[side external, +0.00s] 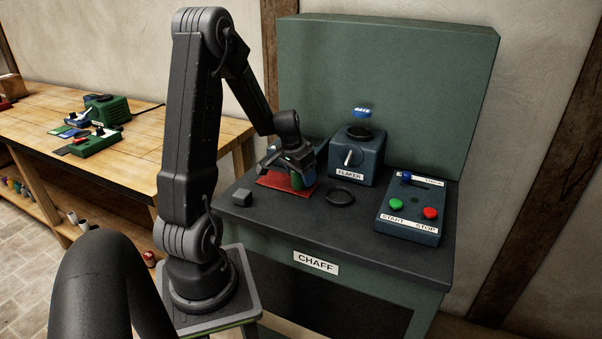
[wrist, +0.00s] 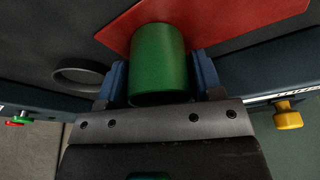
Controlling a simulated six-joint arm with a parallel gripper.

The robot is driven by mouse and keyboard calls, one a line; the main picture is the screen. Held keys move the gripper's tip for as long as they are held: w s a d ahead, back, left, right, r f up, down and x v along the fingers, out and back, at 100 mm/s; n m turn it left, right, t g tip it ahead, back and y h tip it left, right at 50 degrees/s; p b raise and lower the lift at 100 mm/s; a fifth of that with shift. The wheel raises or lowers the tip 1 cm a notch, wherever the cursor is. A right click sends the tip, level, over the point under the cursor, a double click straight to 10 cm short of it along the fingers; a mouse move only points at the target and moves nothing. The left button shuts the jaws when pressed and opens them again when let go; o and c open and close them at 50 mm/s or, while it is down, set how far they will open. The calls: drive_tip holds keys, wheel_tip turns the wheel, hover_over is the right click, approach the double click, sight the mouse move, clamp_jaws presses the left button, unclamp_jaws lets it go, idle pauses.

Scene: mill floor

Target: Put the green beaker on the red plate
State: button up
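The green beaker (wrist: 158,60) sits between the two blue fingertips of my gripper (wrist: 160,82), which look closed on its sides. In the side view the beaker (side external: 297,182) is partly hidden under my gripper (side external: 290,163), at the right part of the red plate (side external: 272,182). The plate is a flat red sheet on the dark bench top, partly covered by my gripper. In the wrist view the plate (wrist: 225,22) shows behind the beaker. I cannot tell whether the beaker touches the plate.
A black ring (side external: 340,196) lies right of the plate, and a grey cube (side external: 242,197) lies left. A blue box labelled FLAKER (side external: 352,160) stands behind the ring. A START/STOP control box (side external: 411,212) stands at the right. Another blue box (side external: 313,152) is behind my gripper.

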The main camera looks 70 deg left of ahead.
drive_tip(key=o, duration=0.3)
drive_tip(key=v, duration=1.2)
drive_tip(key=w+d+r+m, duration=0.2)
drive_tip(key=d+r, duration=0.2)
drive_tip(key=d, duration=0.7)
drive_tip(key=s+d+m+t, duration=0.1)
drive_tip(key=s+d, duration=0.1)
drive_tip(key=d, duration=0.4)
drive_tip(key=s+d+r, duration=0.1)
drive_tip(key=s+d, duration=0.2)
drive_tip(key=d, duration=0.3)
drive_tip(key=s+d+r+m+t+h, duration=0.1)
drive_tip(key=s+d, duration=0.2)
drive_tip(key=d, duration=0.4)
drive_tip(key=shift+m+t, duration=0.3)
drive_tip(key=shift+r, duration=0.1)
